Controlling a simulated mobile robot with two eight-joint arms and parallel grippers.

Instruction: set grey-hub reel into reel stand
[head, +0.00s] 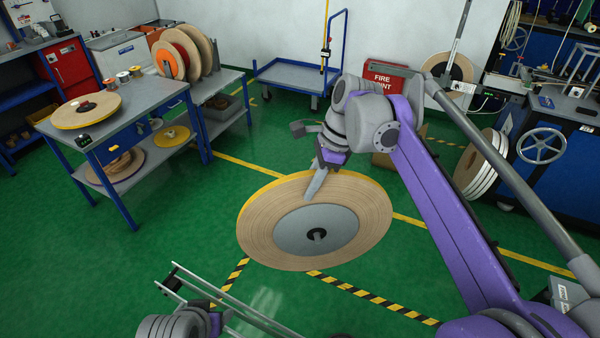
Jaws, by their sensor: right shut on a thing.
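The grey-hub reel (367,208) is a wide disc of tan tape with a yellow rim, a grey centre and a dark core. It is tilted, with its face toward me. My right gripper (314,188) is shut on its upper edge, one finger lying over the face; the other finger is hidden.
A blue-legged workbench (150,97) at left carries a yellow-rimmed reel (86,108). Several discs (200,50) stand behind it. A blue trolley (290,75) is at the back. Striped floor tape (372,297) crosses the green floor.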

